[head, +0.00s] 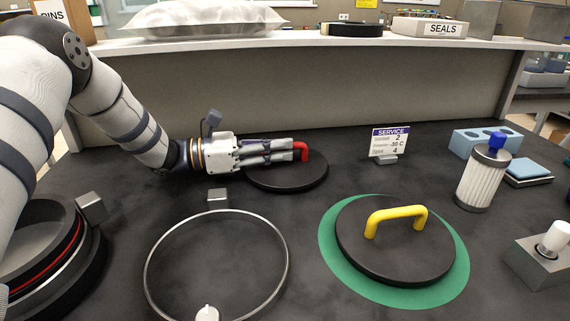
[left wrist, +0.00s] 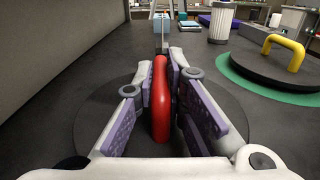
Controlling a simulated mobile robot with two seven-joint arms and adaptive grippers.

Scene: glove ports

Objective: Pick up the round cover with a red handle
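The round black cover (head: 290,180) with a red handle (head: 303,150) lies flat on the dark table, left of centre. My left gripper (head: 282,150) reaches in from the left, low over the cover, with its fingers at the handle. In the left wrist view the red handle (left wrist: 161,98) stands between the two purple-padded fingers (left wrist: 160,115), with gaps showing on both sides, so the gripper is open around it. The fingers hide part of the handle and cover in the head view. My right gripper is not in view.
A black cover with a yellow handle (head: 397,218) lies on a green disc (head: 330,262) to the right. A metal ring (head: 148,272) lies in front. A service sign (head: 389,143), a white filter (head: 482,180) and a blue block (head: 470,140) stand to the right. A raised shelf (head: 330,42) runs behind.

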